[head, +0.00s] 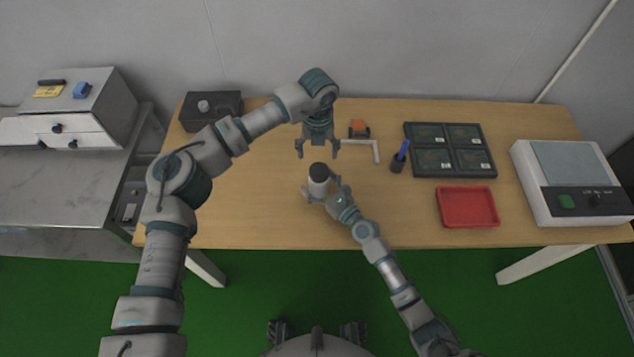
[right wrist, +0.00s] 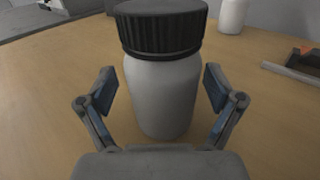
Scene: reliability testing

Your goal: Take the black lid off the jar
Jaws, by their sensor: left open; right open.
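The jar (head: 318,187) is white and stands upright on the wooden table, with its black lid (head: 318,170) on top. In the right wrist view the jar (right wrist: 161,95) is centred, and its ribbed black lid (right wrist: 160,27) is seated on it. My right gripper (head: 320,192) is open, with its fingers on either side of the jar body below the lid; in the right wrist view a gap shows beside each finger. My left gripper (head: 318,153) is open and empty, pointing down just beyond the jar in the head view.
Behind are an orange part (head: 359,128) and a white L-shaped bar (head: 375,150). A black box (head: 226,101) stands back left. The table's left front is clear.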

